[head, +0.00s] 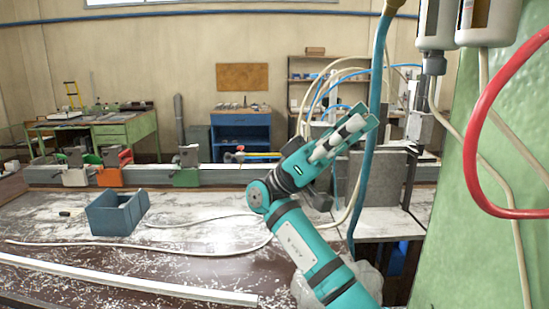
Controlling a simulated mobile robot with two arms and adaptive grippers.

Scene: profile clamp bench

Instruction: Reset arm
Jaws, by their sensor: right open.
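My right arm comes up from the lower middle of the head view, teal with black joints. Its gripper (340,138) points up and to the right, above the bench (190,240). Its pale finger pads stand apart and hold nothing that I can see. The gripper is in front of the grey machine block and hoses at the back right. My left gripper does not show.
A grey-blue open box (117,212) sits on the bench at left. A metal rail with clamps (186,167) runs along the back. A white profile (130,280) lies in front. A blue hose (376,100) hangs beside my right gripper. A green machine (500,190) fills the right side.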

